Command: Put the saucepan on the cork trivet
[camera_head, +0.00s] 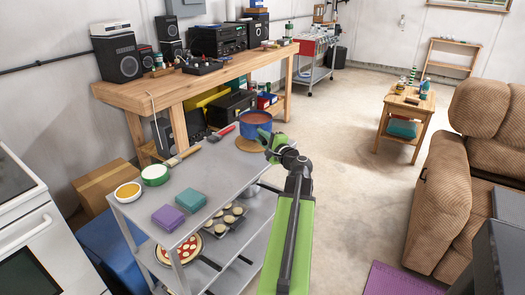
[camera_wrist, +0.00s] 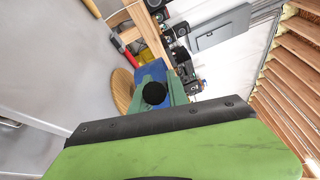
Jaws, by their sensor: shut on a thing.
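The blue saucepan (camera_head: 255,122), with reddish-brown contents, is upright at the far end of the grey metal cart's top shelf (camera_head: 222,160). My green gripper (camera_head: 273,149) is at the near right side of the pan. In the wrist view, my gripper (camera_wrist: 163,84) is shut around the dark round-ended handle (camera_wrist: 153,93); the pan's blue wall (camera_wrist: 150,72) shows beyond, with the trivet (camera_wrist: 122,92) to its left.
On the cart top are a red-handled tool (camera_head: 221,133), a wooden-handled tool (camera_head: 184,155), a green-rimmed dish (camera_head: 155,175), a yellow-filled bowl (camera_head: 128,192), and purple (camera_head: 168,217) and teal (camera_head: 190,200) blocks. A wooden workbench (camera_head: 175,88) stands behind. Open floor lies right.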

